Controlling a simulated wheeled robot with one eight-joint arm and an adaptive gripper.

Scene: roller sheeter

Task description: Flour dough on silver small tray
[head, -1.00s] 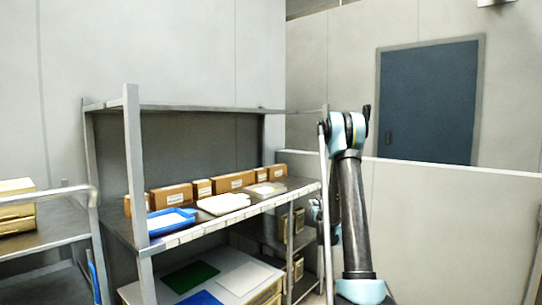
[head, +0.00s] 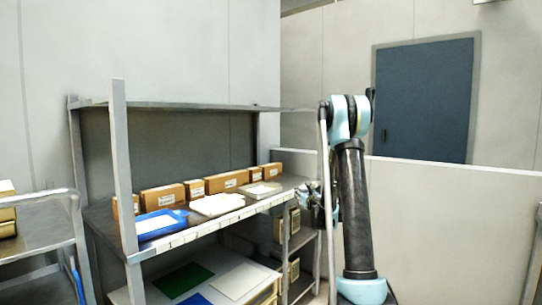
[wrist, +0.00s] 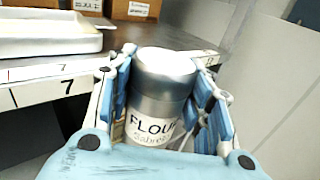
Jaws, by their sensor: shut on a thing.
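My gripper (wrist: 165,110) is shut on a silver flour shaker (wrist: 162,80) with a white label reading "FLOUR". The shaker stands roughly upright between the fingers, in front of the shelf edge. In the head view my gripper (head: 318,197) is small, near the right end of the shelf, and the shaker is hard to make out there. A small greyish tray (head: 262,191) with something pale in it lies at the right of the middle shelf. In the wrist view a pale tray (wrist: 48,46) sits at the upper left on the shelf, apart from the shaker.
The metal rack's middle shelf (head: 100,222) also holds a blue tray (head: 180,217), a whitish tray (head: 218,204) and several cardboard boxes (head: 163,199) behind. A rack post (head: 122,170) stands at the left. Coloured boards, one green (head: 183,280), lie below. A cart (head: 40,238) stands left.

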